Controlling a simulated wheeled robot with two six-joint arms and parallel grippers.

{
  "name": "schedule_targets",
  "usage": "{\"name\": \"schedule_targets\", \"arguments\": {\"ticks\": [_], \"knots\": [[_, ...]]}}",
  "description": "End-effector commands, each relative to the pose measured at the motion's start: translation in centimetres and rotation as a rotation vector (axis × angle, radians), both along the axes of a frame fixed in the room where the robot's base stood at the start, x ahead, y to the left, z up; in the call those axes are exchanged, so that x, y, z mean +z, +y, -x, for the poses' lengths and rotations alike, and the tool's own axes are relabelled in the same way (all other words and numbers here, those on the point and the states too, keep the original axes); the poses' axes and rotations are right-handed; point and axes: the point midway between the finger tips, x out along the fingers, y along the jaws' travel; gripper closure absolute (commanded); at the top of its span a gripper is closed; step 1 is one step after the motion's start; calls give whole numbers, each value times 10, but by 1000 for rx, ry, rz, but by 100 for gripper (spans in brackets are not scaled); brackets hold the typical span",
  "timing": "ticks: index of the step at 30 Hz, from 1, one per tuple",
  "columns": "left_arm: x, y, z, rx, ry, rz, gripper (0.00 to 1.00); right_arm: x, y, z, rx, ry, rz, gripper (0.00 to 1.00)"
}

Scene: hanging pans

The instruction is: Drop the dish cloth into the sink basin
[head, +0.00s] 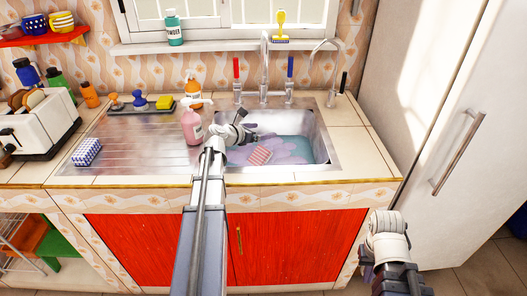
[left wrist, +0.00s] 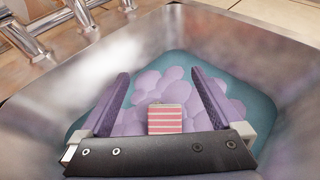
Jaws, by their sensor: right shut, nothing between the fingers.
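A folded red-and-white striped dish cloth (head: 260,155) lies inside the sink basin (head: 322,150). My left gripper (head: 252,132) is over the basin, above the cloth. In the left wrist view its fingers (left wrist: 160,76) are spread apart. The striped cloth (left wrist: 167,118) shows between them, with a clear gap on both sides, on or just above the purple, petal-patterned bottom of the basin (left wrist: 285,110). My right gripper (head: 367,264) is low in front of the cabinet at the right, shut and empty.
A faucet (head: 264,65) with red and blue handles stands behind the basin. A pink soap bottle (head: 191,125) stands close to my left arm. A blue checkered folded cloth (head: 87,152) lies on the drainboard (head: 130,140). A white fridge (head: 440,120) is at the right.

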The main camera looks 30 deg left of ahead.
Motion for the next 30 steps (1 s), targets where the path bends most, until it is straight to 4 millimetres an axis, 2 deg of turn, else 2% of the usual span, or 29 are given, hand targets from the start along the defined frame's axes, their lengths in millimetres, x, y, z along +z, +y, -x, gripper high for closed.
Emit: {"name": "schedule_targets", "arguments": {"ticks": [7, 15, 21, 30], "knots": [[3, 1, 6, 1, 0, 0, 0, 3, 0, 0, 0, 0, 0, 100], [21, 9, 45, 3, 0, 0, 0, 22, 0, 0, 0, 0, 0, 100], [29, 14, 66, 1, 0, 1, 0, 29, 0, 0, 0, 0, 0, 100], [30, 16, 71, 0, 0, 0, 0, 30, 0, 0, 0, 0, 0, 100]]}}
